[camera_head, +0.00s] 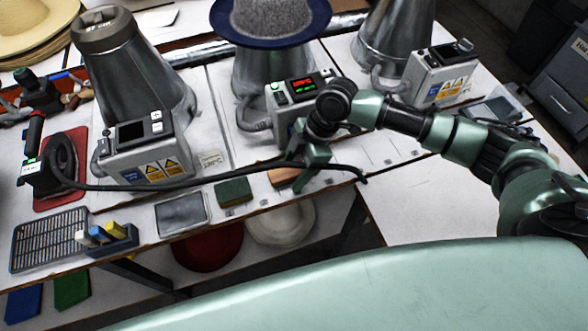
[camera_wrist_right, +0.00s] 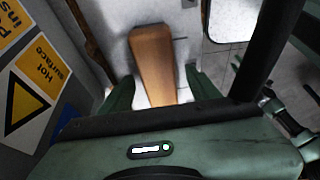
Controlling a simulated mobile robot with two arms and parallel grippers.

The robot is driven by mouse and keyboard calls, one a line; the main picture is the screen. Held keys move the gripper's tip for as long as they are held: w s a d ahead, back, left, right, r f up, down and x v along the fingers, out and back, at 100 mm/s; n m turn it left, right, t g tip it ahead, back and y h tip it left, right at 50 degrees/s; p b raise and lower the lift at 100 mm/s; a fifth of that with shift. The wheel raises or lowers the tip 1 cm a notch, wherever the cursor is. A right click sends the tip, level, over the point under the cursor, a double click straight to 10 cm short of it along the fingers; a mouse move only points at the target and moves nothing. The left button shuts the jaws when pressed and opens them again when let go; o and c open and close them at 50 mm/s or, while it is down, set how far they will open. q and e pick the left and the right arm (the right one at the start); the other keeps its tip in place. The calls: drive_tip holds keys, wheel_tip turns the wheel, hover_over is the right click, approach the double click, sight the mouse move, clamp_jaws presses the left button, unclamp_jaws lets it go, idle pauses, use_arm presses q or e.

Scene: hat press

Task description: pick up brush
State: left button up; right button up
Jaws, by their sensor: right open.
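The brush (camera_head: 281,176), with a tan wooden top, lies near the front edge of the white bench in the head view, partly hidden by my right gripper. In the right wrist view the brush (camera_wrist_right: 154,55) is a long tan wooden block running lengthwise between the fingers. My right gripper (camera_head: 303,165) is open, with its fingers pointing down at the brush. In the wrist view the right gripper's fingers (camera_wrist_right: 159,90) stand on either side of its near end, with gaps visible. My left gripper is not in view.
A black hose (camera_head: 215,182) crosses the bench front, close to my right gripper. A press control box (camera_head: 297,98) stands just behind it. A green pad (camera_head: 233,191) and grey tray (camera_head: 183,213) lie to the left. Hats sit on a lower shelf.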

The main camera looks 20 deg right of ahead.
sight(294, 170)
clamp_jaws()
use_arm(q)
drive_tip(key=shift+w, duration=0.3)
use_arm(e)
drive_tip(key=shift+r, duration=0.25)
use_arm(q)
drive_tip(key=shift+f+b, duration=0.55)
drive_tip(key=shift+b, duration=0.05)
use_arm(e)
wheel_tip(294, 170, up, 20)
drive_tip(key=shift+f, duration=0.25)
